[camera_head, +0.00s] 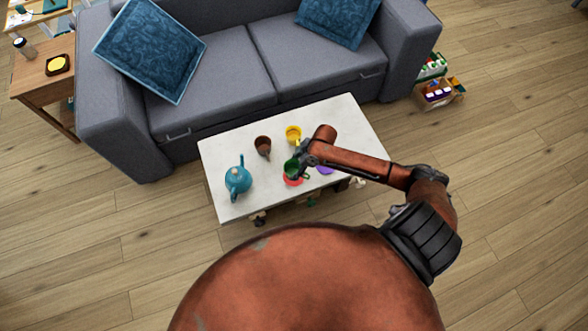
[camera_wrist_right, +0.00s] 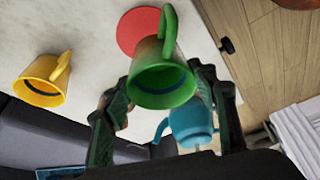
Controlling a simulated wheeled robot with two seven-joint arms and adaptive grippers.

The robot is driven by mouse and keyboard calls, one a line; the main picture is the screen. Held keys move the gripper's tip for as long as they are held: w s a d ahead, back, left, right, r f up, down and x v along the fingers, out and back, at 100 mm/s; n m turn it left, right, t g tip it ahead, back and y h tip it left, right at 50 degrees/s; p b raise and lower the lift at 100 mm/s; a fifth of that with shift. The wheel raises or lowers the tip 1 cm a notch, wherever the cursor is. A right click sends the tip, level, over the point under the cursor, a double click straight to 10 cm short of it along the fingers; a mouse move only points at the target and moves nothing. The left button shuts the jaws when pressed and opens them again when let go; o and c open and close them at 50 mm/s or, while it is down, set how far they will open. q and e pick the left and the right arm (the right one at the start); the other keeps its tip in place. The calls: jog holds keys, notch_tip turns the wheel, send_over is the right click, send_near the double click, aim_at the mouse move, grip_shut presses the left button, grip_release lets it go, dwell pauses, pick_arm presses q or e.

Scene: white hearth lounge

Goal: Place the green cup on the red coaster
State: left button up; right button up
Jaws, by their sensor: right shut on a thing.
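The green cup (camera_head: 290,165) is over the white table in the head view, at the tip of my right arm. My right gripper (camera_head: 301,161) is shut on it. In the right wrist view the green cup (camera_wrist_right: 160,82) sits between the two fingers, with its handle toward the top. The red coaster (camera_head: 293,182) lies flat on the table and shows just on the near side of the cup. In the wrist view the red coaster (camera_wrist_right: 136,30) shows beyond the cup, partly covered by it. I cannot tell the cup's height above the table. My left gripper is out of view.
A yellow cup (camera_head: 293,134) and a brown cup (camera_head: 263,145) stand farther back on the white table (camera_head: 352,123). A teal teapot (camera_head: 238,181) stands at the table's left. A purple coaster (camera_head: 325,170) lies right of the red one, partly under my arm. A grey sofa (camera_head: 215,73) is behind.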

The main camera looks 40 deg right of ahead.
aim_at(294, 171)
jog(key=shift+w+d+f, duration=0.2)
jog(key=shift+w+f, duration=0.1)
jog(key=shift+f, duration=0.05)
jog(key=f, duration=0.2)
jog(key=f+b, duration=0.1)
jog(key=shift+w+d+f+b, duration=0.2)
jog(key=shift+f+b, duration=0.1)
jog(key=shift+f, duration=0.1)
jog(key=shift+r, duration=0.15)
jog(key=o, duration=1.3)
jog(key=p+v, duration=0.3)
jog(key=v, duration=0.9)
jog(key=shift+p, duration=0.4)
